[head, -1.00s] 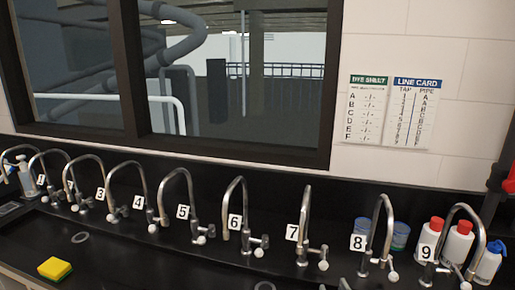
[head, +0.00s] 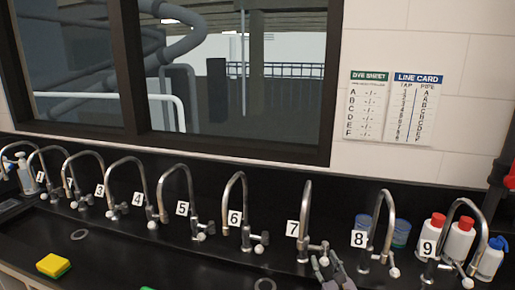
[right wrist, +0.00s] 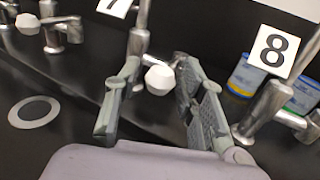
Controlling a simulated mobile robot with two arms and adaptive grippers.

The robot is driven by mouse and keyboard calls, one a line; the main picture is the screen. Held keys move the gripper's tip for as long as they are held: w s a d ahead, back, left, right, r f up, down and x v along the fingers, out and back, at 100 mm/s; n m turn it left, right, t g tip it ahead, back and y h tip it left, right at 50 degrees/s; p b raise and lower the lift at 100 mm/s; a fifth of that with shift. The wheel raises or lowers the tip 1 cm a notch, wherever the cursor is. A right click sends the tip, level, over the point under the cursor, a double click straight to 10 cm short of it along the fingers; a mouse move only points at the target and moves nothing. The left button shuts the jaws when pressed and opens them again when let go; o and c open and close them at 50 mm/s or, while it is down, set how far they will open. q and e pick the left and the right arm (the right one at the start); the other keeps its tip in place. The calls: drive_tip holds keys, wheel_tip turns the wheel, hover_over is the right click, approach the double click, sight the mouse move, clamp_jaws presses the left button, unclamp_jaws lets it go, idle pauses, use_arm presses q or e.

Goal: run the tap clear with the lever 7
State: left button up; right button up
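Tap 7 (head: 306,210) is a steel gooseneck tap with a white "7" label (head: 292,228) on the black counter. Its lever ends in a white knob (right wrist: 158,79), seen in the right wrist view. My right gripper (head: 325,263) is at tap 7's lever in the head view. In the right wrist view the gripper (right wrist: 157,74) is open, its two grey fingers on either side of the knob with gaps showing. The gripper partly covers the lever in the head view. No water is visible at the spout. My left gripper is not in view.
Tap 6 (head: 243,195) stands left and tap 8 (head: 386,220) right of tap 7. Bottles with red caps (head: 459,240) stand by tap 9. A yellow sponge (head: 53,265) lies at the front left. A line card (head: 414,108) hangs on the wall.

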idle(0.3)
drive_tip(key=shift+w+d, duration=0.2)
drive_tip(key=shift+d, duration=1.5)
drive_tip(key=shift+w+d, duration=0.2)
drive_tip(key=shift+d, duration=1.45)
drive_tip(key=shift+a, duration=0.2)
idle(0.6)
drive_tip(key=a, duration=0.4)
drive_tip(key=s+a+p, duration=0.1)
drive_tip(key=a, duration=0.2)
drive_tip(key=shift+w+d, duration=0.1)
drive_tip(key=shift+d, duration=0.35)
drive_tip(key=s+p, duration=0.1)
drive_tip(key=s, duration=0.6)
drive_tip(key=shift+d+p, duration=0.4)
drive_tip(key=shift+d, duration=0.05)
